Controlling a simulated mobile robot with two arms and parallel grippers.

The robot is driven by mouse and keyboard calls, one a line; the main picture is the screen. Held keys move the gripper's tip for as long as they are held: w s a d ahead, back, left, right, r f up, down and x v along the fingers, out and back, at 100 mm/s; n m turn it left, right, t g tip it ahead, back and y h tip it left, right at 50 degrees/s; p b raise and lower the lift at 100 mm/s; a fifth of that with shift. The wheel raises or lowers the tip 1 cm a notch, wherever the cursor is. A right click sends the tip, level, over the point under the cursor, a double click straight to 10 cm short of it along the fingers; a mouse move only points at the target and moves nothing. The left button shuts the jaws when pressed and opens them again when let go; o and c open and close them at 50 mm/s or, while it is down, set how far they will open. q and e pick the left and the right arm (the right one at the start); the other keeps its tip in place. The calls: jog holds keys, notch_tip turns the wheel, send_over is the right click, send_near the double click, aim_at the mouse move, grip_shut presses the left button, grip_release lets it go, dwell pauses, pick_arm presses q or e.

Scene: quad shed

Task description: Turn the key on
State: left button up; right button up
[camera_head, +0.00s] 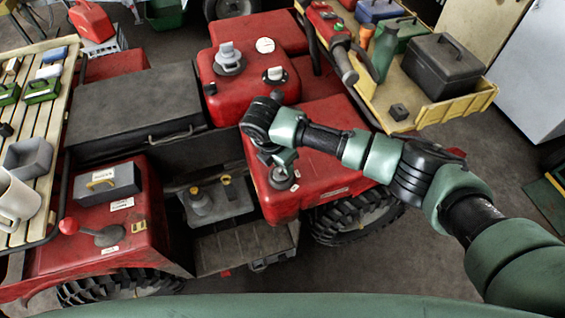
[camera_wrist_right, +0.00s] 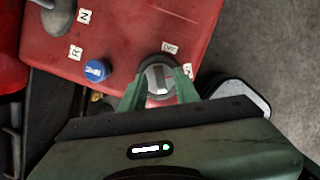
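The key (camera_wrist_right: 157,80) is a pale grey upright tab in a round, dark-rimmed switch on a red panel, seen in the right wrist view. Two small white labels sit beside the switch; their lettering is hard to read. My right gripper (camera_wrist_right: 160,84) has its green fingers on either side of the key, with a gap seeming to show between them. In the head view the right gripper (camera_head: 279,163) reaches down over the round switch (camera_head: 283,178) on the red bodywork and partly covers it. My left gripper is out of view.
A blue knob (camera_wrist_right: 97,70) and a grey lever knob (camera_wrist_right: 56,14) with R and N labels stand beside the switch. The red vehicle (camera_head: 320,130) also carries a black seat box (camera_head: 135,98), a red-knobbed lever (camera_head: 90,230) and a yellow rack (camera_head: 430,117).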

notch_tip(320, 180, up, 7)
jog(key=p, duration=0.6)
jog(key=shift+f, duration=0.15)
